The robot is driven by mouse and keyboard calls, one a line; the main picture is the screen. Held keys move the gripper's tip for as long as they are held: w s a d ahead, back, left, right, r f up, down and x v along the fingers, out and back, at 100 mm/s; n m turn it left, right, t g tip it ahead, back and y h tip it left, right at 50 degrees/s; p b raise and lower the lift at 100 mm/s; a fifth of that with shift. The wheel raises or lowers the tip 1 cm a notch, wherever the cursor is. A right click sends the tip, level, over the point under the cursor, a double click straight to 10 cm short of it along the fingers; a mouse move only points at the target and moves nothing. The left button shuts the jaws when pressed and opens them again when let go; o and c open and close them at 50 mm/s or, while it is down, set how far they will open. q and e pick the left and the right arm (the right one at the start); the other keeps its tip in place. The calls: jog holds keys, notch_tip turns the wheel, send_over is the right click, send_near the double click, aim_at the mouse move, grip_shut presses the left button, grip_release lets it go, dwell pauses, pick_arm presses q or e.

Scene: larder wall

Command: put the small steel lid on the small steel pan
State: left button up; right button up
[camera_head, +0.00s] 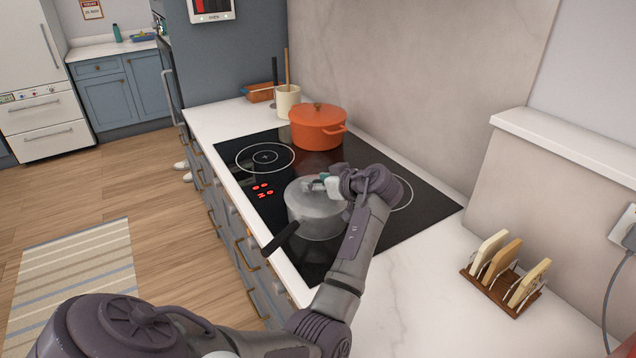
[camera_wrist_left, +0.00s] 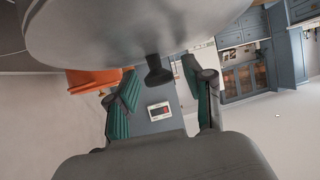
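The small steel pan (camera_head: 318,225) stands on the front part of the black cooktop, its dark handle (camera_head: 281,237) pointing to the lower left. The small steel lid (camera_head: 305,193) is over the pan's top and looks level; whether it is fully seated is hard to tell. In the left wrist view the lid (camera_wrist_left: 150,25) fills the top, with its dark knob (camera_wrist_left: 158,73) pointing toward the gripper. My left gripper (camera_head: 322,183) is at the lid's top. Its green-padded fingers are spread apart on either side of the knob, with gaps. My right gripper is not in view.
An orange pot (camera_head: 317,130) stands behind the pan on the cooktop (camera_head: 262,178). A cream utensil crock (camera_head: 288,100) and an orange dish (camera_head: 260,93) are farther back. A wooden rack (camera_head: 497,279) with several boards stands at right. The white counter before it is clear.

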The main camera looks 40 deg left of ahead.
pick_arm(q)
jog(key=shift+r, duration=0.25)
jog(key=shift+r+p, duration=0.45)
jog(key=shift+p, duration=0.25)
jog(key=b+v, duration=0.3)
jog(key=v, duration=0.9)
jog(key=shift+f, duration=0.25)
